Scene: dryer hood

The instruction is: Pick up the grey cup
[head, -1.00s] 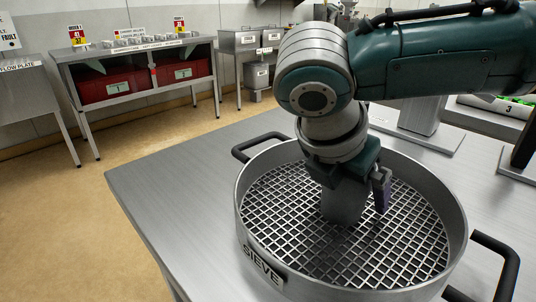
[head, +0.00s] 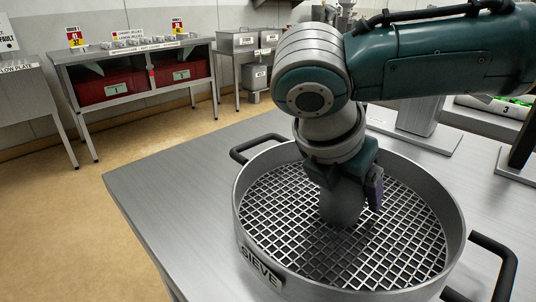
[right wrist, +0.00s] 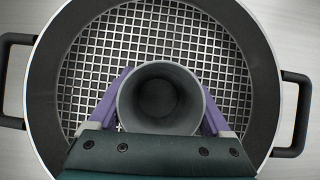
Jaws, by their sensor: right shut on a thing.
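The grey cup (head: 342,201) stands upright on or just above the mesh of the sieve (head: 256,258); I cannot tell whether its base touches. In the right wrist view the cup (right wrist: 160,98) shows from above, with its open mouth between two purple fingers. My right gripper (head: 358,192) is shut on the cup, one finger on each side of it. In the right wrist view the gripper (right wrist: 163,103) covers the near part of the cup and the sieve's lower side. My left gripper is in neither view.
The sieve has a high rim and black handles (head: 492,262) on the steel table (head: 165,195). Grey stands (head: 418,128) are at the back right. A bench with red bins (head: 110,86) stands across the floor. The table left of the sieve is clear.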

